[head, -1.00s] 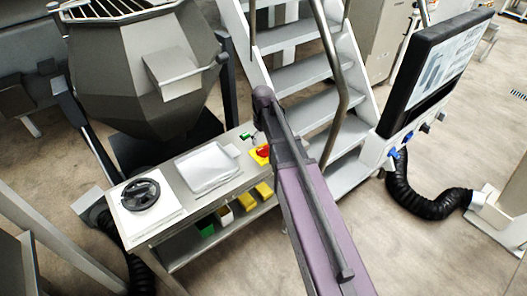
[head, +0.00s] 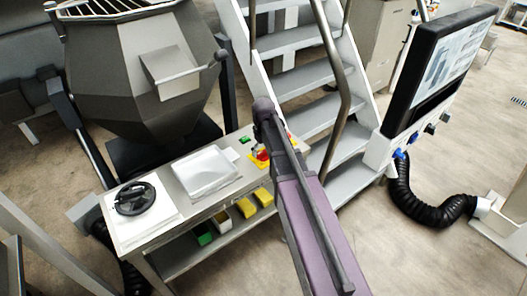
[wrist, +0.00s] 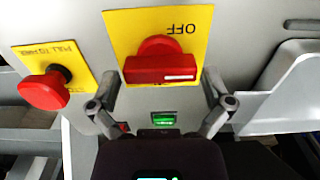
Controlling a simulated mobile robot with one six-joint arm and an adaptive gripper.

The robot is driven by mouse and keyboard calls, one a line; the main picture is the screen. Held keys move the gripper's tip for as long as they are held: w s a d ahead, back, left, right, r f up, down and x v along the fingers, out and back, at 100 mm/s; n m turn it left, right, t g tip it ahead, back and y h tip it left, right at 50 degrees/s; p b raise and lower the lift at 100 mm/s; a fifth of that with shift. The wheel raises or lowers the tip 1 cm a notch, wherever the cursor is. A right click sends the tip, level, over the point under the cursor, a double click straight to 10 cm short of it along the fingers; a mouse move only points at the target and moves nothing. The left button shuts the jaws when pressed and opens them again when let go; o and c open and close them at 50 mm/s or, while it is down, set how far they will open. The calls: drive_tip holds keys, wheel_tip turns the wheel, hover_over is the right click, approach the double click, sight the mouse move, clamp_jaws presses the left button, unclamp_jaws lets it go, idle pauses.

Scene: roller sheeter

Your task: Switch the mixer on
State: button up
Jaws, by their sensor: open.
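The mixer is a grey faceted drum (head: 140,75) behind a bench-like control table (head: 190,215). In the wrist view a red rotary switch (wrist: 160,66) sits on a yellow plate (wrist: 118,25), with "OFF" upside down above its handle. The handle lies crosswise, its white mark at the right. My gripper (wrist: 160,80) is open, one finger each side of the switch's lower part; I cannot tell whether they touch it. A small lit green button (wrist: 163,118) shows between the fingers. In the head view my arm partly hides the red switch (head: 261,155).
A red mushroom button (wrist: 43,92) on a yellow plate stands left of the switch. A pale tray (wrist: 285,92) is at the right.

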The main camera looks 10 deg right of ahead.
drive_tip(key=shift+c, duration=0.2)
drive_tip(key=c, duration=0.7)
drive_tip(key=shift+c, duration=0.2)
drive_tip(key=shift+m, duration=0.4)
drive_tip(key=m, duration=0.8)
drive_tip(key=shift+m, duration=0.4)
drive_tip(key=m, duration=0.4)
drive_tip(key=shift+m, duration=2.2)
